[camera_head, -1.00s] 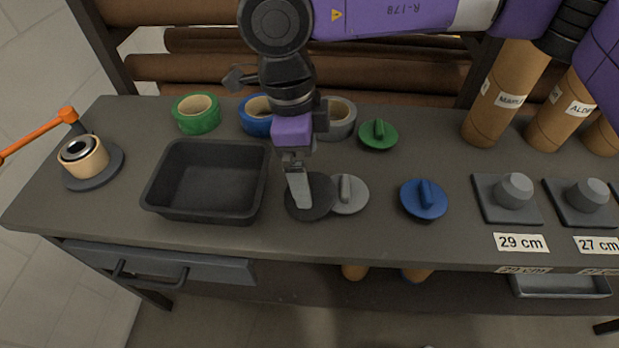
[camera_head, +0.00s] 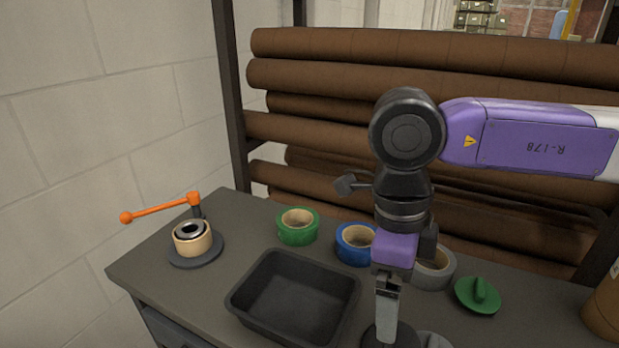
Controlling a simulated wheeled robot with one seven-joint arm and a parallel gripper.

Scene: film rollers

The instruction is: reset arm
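My gripper (camera_head: 386,318) hangs pointing down in the front middle of the table, right of the black tray. Its fingers are seen edge-on, so I cannot tell if they are open or shut. It is over a dark round disc (camera_head: 403,336), partly cut off by the lower edge. My purple and white arm reaches in from the right, above the table.
On the table (camera_head: 190,290) are an empty black tray (camera_head: 342,321), green tape (camera_head: 298,226), blue tape (camera_head: 352,243), grey tape (camera_head: 437,268), a green knobbed disc (camera_head: 478,296) and a tan roll on a stand (camera_head: 192,240) with an orange lever (camera_head: 160,207). Brown rolls (camera_head: 330,78) fill a rack behind.

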